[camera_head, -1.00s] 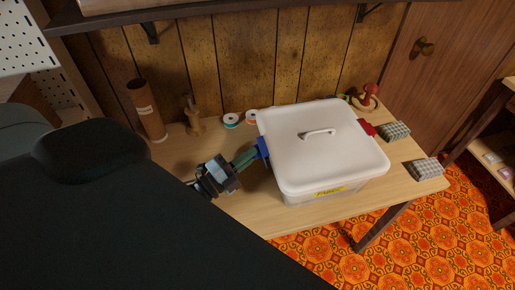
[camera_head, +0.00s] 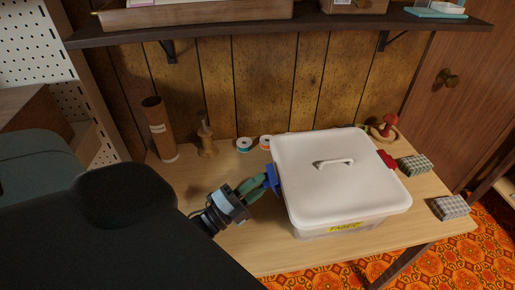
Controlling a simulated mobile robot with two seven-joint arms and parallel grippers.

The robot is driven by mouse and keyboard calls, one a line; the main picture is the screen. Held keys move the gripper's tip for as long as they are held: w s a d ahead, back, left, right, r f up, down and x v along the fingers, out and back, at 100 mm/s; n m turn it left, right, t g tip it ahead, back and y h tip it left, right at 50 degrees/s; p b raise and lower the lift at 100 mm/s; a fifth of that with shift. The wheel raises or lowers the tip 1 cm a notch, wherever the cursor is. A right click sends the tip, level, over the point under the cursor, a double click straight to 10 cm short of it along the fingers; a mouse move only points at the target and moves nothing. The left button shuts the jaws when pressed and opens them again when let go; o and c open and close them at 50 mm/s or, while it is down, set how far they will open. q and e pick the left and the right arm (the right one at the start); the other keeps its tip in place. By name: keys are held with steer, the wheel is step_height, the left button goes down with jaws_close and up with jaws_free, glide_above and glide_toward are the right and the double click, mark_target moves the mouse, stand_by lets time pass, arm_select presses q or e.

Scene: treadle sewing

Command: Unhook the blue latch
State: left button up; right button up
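A white lidded box (camera_head: 340,178) with a handle on its lid and a yellow label stands on the wooden table. The blue latch (camera_head: 274,179) is on the box's left side. A red latch (camera_head: 387,159) is on its right side. My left gripper (camera_head: 264,184) reaches in from the left, with its green fingers right at the blue latch. The fingertips overlap the latch's edge, and I cannot tell whether they are closed on it. My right gripper is not in view.
Behind the box stand a brown cardboard tube (camera_head: 159,128), a wooden spool holder (camera_head: 206,138), thread spools (camera_head: 244,145) and a red pincushion (camera_head: 388,122). Two folded checked cloths (camera_head: 451,207) lie at the right. A shelf (camera_head: 280,25) hangs above. Bare table (camera_head: 262,240) lies in front of the gripper.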

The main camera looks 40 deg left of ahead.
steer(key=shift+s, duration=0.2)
